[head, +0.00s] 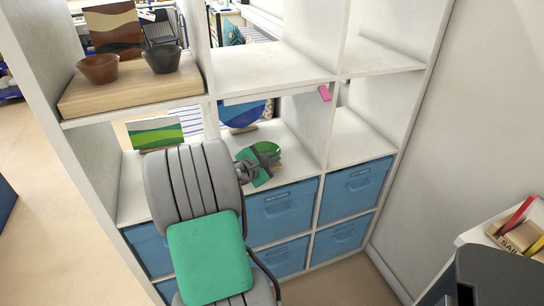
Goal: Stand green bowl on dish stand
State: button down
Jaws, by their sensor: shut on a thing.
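The green bowl (267,148) is in the middle of the head view, over the right part of the lower open shelf. It is tilted up on edge rather than lying flat. My gripper (253,170) is shut on it, coming in from the lower left. A small tan edge shows beside the bowl's lower right, perhaps part of the dish stand; the gripper and bowl hide most of that spot. I cannot tell whether the bowl touches the stand or the shelf.
A blue plate (242,116) leans behind and left of the bowl. A green landscape panel (156,133) stands further left. Brown and dark bowls (98,68) (162,59) sit on a wooden board (131,90) above. A white divider (314,125) stands right. Blue bins (283,208) fill the row below.

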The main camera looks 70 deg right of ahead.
jog(key=shift+f, duration=0.75)
dwell(1.2)
jog(key=c, duration=1.5)
grip_release()
jog(key=p+v, duration=0.3)
jog(key=v, duration=0.8)
jog(key=shift+a, duration=0.35)
jog(key=shift+r, duration=0.15)
